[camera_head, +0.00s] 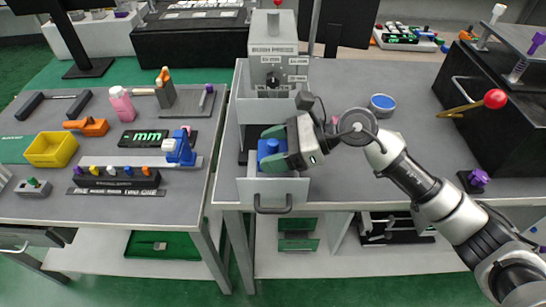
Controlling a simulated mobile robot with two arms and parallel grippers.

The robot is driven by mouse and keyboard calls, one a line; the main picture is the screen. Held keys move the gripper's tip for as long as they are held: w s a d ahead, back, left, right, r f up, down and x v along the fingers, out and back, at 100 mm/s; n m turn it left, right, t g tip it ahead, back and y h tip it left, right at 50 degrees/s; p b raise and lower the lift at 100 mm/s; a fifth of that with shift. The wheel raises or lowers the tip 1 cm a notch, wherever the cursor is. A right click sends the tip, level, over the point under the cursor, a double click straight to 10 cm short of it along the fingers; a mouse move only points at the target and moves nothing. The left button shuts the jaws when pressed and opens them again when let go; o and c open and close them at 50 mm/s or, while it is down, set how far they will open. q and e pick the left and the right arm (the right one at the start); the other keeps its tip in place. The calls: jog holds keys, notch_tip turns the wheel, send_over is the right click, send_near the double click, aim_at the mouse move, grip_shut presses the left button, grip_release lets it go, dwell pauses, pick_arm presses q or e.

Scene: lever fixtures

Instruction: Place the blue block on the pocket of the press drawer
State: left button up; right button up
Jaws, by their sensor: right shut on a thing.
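The press (274,50) stands at the back of the right-hand bench, in the middle of the view. Its grey drawer (286,193) is pulled out toward me, with a dark handle at its front. My right gripper (274,148) is over the drawer and shut on the blue block (268,149). The block is low over or in the drawer, and I cannot tell whether it touches the drawer floor. The gripper hides part of the block and the drawer's inside, and the pocket cannot be made out. My left gripper is not in view.
A black box with a red-knobbed lever (493,98) stands at the right. A blue-topped round tin (382,102) lies on the right bench. The left bench holds a yellow bin (50,149), a pink bottle (122,104) and several tools. The benches stand apart with a narrow gap.

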notch_tip(320, 180, down, 3)
jog(key=shift+f, duration=0.1)
jog(key=shift+f, duration=0.15)
jog(key=o, duration=1)
jog(key=shift+o, duration=0.3)
jog(key=shift+d+r, duration=0.15)
jog(key=shift+r, duration=0.05)
jog(key=b+v, duration=0.1)
jog(key=v, duration=1)
jog(key=shift+d+r+b, duration=0.2)
jog(key=shift+d+b, duration=0.15)
jog(key=shift+b, duration=0.05)
